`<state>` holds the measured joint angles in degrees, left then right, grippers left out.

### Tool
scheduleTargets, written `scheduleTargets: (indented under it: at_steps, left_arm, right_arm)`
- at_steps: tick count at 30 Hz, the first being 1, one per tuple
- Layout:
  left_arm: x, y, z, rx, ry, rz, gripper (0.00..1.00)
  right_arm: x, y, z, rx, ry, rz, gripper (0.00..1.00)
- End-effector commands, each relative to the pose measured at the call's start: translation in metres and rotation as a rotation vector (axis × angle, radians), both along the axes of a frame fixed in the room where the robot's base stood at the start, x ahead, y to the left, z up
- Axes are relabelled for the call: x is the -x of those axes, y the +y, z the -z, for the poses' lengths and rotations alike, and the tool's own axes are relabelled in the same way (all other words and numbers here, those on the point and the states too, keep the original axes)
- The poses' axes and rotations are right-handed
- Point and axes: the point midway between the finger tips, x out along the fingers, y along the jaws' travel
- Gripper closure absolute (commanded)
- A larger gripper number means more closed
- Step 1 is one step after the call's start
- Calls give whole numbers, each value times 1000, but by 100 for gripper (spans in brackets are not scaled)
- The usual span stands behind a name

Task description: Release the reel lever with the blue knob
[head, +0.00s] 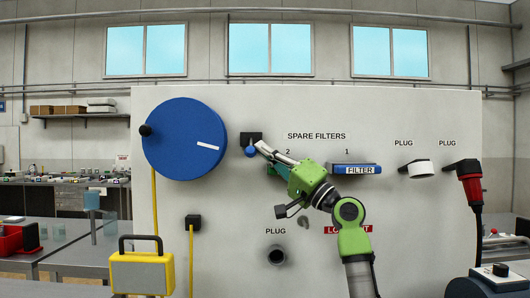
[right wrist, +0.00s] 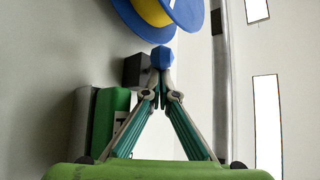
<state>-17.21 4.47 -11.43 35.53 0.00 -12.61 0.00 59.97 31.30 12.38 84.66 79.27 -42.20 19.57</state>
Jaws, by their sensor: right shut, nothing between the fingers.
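The blue knob (head: 250,152) hangs below a black bracket (head: 251,138) on the light panel, just right of the large blue reel (head: 185,138). My right gripper (head: 261,147) reaches up from the lower right, its tips close to the knob's right side. In the right wrist view the knob (right wrist: 163,57) sits right at the end of my closed fingertips (right wrist: 161,80), with the black bracket (right wrist: 137,70) to its left. The fingers are shut with nothing between them; whether they touch the knob I cannot tell. Most of the lever is hidden. My left gripper is out of view.
A green filter (right wrist: 112,112) is close beside my fingers, partly hidden by my gripper in the head view. A blue filter (head: 355,169), a white plug (head: 416,168) and a red plug (head: 470,186) are on the right. A yellow cord (head: 154,205) hangs below the reel.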

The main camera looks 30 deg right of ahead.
Motion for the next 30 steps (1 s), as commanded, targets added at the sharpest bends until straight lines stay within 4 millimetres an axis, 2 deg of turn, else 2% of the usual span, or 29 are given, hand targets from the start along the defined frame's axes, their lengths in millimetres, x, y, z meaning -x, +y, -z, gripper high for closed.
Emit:
scheduleTargets:
  at_steps: [8,21,30]
  left_arm:
    - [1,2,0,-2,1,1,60]
    - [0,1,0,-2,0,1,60]
    - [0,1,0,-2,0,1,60]
  right_arm:
    - [7,-2,7,2,3,-4,100]
    - [72,-30,51,1,4,0,100]
    - [94,-40,64,-1,0,1,100]
